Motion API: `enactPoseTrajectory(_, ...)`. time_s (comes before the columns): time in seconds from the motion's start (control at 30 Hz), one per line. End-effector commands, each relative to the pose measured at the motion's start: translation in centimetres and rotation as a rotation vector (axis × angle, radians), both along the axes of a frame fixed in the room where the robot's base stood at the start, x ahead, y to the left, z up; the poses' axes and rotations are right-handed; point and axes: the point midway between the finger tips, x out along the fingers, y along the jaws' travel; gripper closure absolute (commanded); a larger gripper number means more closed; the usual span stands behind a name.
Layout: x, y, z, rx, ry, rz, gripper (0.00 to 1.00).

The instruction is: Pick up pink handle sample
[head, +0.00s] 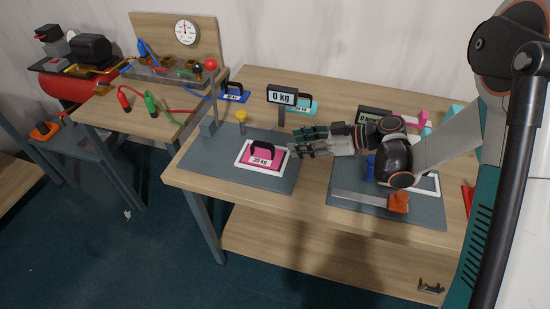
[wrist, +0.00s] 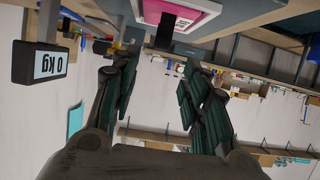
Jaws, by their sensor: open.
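The pink handle sample (head: 261,158) is a flat pink block with a black handle and a label that seems to read 30 kg. It sits on a white-framed plate on the grey mat at the left of the wooden table. My gripper (head: 295,142) is to its right in the head view, pointing left, open and empty. The sample also shows upside down at the top of the wrist view (wrist: 196,6), with its black handle (wrist: 164,26) beyond the gap between my open fingers (wrist: 160,62). My gripper does not touch it.
A 0 kg display (head: 283,96) stands behind the plate. Blue (head: 235,93) and cyan (head: 302,105) handled samples lie at the back. A yellow-topped piece (head: 241,116) and a red-ball post (head: 211,66) stand left. A second grey mat (head: 350,207) with an orange-ended tool lies right.

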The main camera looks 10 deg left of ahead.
Motion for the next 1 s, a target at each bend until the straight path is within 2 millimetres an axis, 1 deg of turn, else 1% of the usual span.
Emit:
enactPoseTrajectory(0.17, 0.1, 2.5, -1.2, 0.001, 0.0, 0.004, 0.58)
enactPoseTrajectory(0.3, 0.3, 5.1, -2.3, 0.0, -0.001, 0.006, 0.58)
enactPoseTrajectory(0.4, 0.5, 6.4, -2.8, -0.001, 0.0, 0.003, 0.58)
enactPoseTrajectory(0.5, 0.5, 7.3, -3.1, -0.001, 0.001, 0.002, 0.58)
enactPoseTrajectory(0.67, 0.6, 8.0, -3.3, -0.001, 0.0, 0.001, 0.58)
enactPoseTrajectory(0.77, 0.6, 8.7, -3.5, -0.001, 0.0, 0.002, 0.58)
enactPoseTrajectory(1.0, 0.8, 11.9, -4.5, -0.001, 0.001, 0.003, 0.58)
